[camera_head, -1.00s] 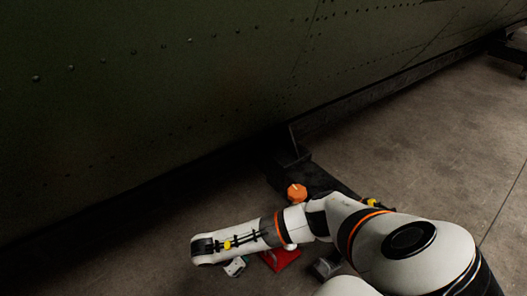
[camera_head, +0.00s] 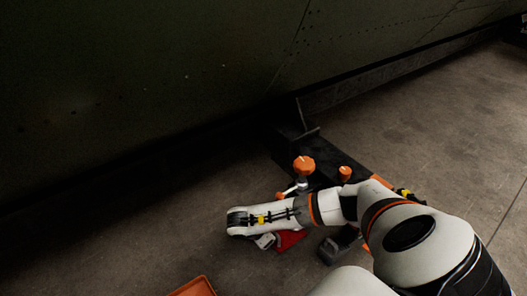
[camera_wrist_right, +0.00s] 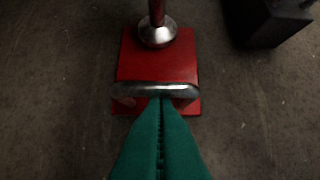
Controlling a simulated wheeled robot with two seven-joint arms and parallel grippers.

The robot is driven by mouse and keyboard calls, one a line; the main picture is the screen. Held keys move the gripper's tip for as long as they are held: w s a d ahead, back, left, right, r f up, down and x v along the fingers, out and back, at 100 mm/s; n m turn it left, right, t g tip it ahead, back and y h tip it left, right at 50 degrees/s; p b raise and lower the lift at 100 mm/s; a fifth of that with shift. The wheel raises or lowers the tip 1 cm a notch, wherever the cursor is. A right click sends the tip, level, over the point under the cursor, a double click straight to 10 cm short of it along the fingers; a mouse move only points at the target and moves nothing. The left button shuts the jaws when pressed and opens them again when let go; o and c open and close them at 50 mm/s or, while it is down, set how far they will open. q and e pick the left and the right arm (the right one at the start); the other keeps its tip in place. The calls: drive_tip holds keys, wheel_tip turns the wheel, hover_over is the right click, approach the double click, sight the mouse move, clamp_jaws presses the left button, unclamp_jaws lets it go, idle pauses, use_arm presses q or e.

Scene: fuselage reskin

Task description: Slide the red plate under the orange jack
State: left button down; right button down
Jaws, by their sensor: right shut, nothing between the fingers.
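The red plate (camera_head: 290,239) lies on the floor, partly hidden by my right arm in the head view. In the right wrist view the red plate (camera_wrist_right: 158,62) has a shiny metal handle bar (camera_wrist_right: 155,90) across its near part. My right gripper (camera_wrist_right: 160,101), with green fingers, is shut and empty, its tips at the handle bar; I cannot tell if they touch. The orange jack (camera_head: 304,165) shows an orange knob with metal below it. A round metal foot on a red stem (camera_wrist_right: 157,32) overlaps the plate's far part; contact is unclear. My left gripper is out of view.
A second orange knob (camera_head: 345,174) stands to the right on a dark beam. A dark block (camera_wrist_right: 268,22) lies right of the plate. An orange tray edge (camera_head: 193,287) shows at the bottom. The dark green fuselage (camera_head: 140,90) fills the upper left.

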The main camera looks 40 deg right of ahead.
sight(287, 239)
drive_tip(key=shift+s+d+p, duration=0.2)
drive_tip(key=shift+d+p, duration=0.25)
drive_tip(key=shift+d, duration=1.5)
drive_tip(key=shift+a, duration=0.15)
